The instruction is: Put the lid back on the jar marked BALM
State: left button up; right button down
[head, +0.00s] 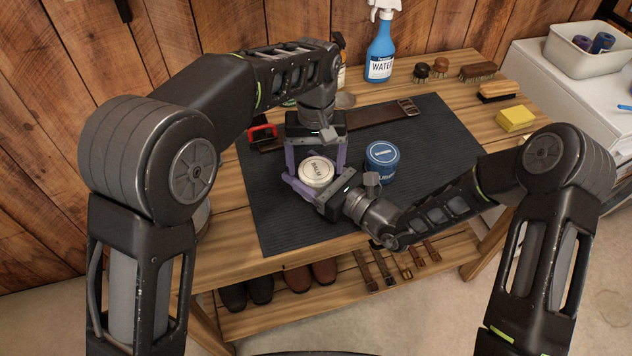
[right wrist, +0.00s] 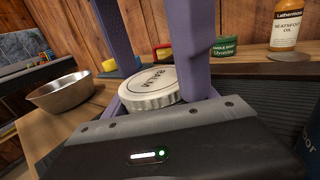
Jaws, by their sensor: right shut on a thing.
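The white ribbed lid marked BALM (head: 317,171) lies face up, and it also shows in the right wrist view (right wrist: 152,87). The jar body below it is hidden; I cannot tell whether the lid is seated. My right gripper (head: 309,190) is shut low around the jar beneath the lid, coming from the front right. My left gripper (head: 316,170) points down from above. Its purple fingers stand apart, astride the lid, and appear open. A blue tin (head: 382,158) with a blue lid stands on the mat to the right.
The dark ribbed mat (head: 440,140) covers much of the wooden bench. A strap (head: 375,117) lies behind. A blue spray bottle (head: 381,55), brushes (head: 478,72) and a yellow sponge (head: 515,118) stand at the back and right. A metal bowl (right wrist: 62,92) shows in the right wrist view.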

pick_arm(q)
jog(key=shift+o, duration=0.8)
jog(key=shift+d, duration=0.1)
jog(key=shift+r, duration=2.3)
jog(key=shift+c, duration=0.4)
notch_tip(320, 180, up, 3)
jog(key=n, duration=0.3)
jog(key=shift+r, duration=0.2)
